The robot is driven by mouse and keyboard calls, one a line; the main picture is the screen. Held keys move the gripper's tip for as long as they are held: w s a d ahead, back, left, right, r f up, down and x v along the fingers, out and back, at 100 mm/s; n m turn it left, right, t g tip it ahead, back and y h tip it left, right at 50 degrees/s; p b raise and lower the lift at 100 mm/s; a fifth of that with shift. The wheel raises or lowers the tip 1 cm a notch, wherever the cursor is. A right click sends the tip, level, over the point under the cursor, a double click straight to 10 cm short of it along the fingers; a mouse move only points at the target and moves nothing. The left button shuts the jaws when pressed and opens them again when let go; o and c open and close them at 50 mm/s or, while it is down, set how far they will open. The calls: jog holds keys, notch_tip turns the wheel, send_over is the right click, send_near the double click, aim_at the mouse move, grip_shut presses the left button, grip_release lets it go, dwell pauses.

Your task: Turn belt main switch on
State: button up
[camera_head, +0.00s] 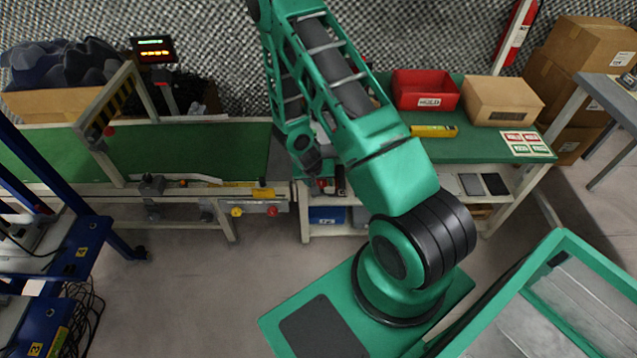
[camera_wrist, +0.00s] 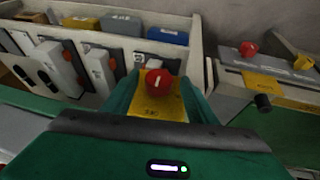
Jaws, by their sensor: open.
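A red round knob with a white mark (camera_wrist: 158,80) sits on a yellow plate (camera_wrist: 157,106) in the wrist view. My gripper (camera_wrist: 160,88) is open, with one green finger on each side of the knob; I cannot tell whether they touch it. To the right, a grey panel on the conveyor carries a red knob (camera_wrist: 248,49) and a yellow knob (camera_wrist: 303,62). In the head view these show as a red knob (camera_head: 271,210) and a yellow knob (camera_head: 237,211) under the green belt (camera_head: 200,146). I cannot read which knob is the belt main switch.
The green-topped table (camera_head: 385,88) holds a red bin (camera_head: 425,90), a cardboard box (camera_head: 502,101) and a yellow object (camera_head: 433,131). A blue frame (camera_head: 85,240) stands at left. The floor (camera_head: 190,290) in front is clear.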

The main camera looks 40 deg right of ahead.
jog(key=shift+d+f, duration=0.1)
jog(key=shift+f, duration=0.1)
jog(key=c, duration=1.1)
jog(key=shift+o, duration=0.2)
jog(key=shift+w, duration=0.1)
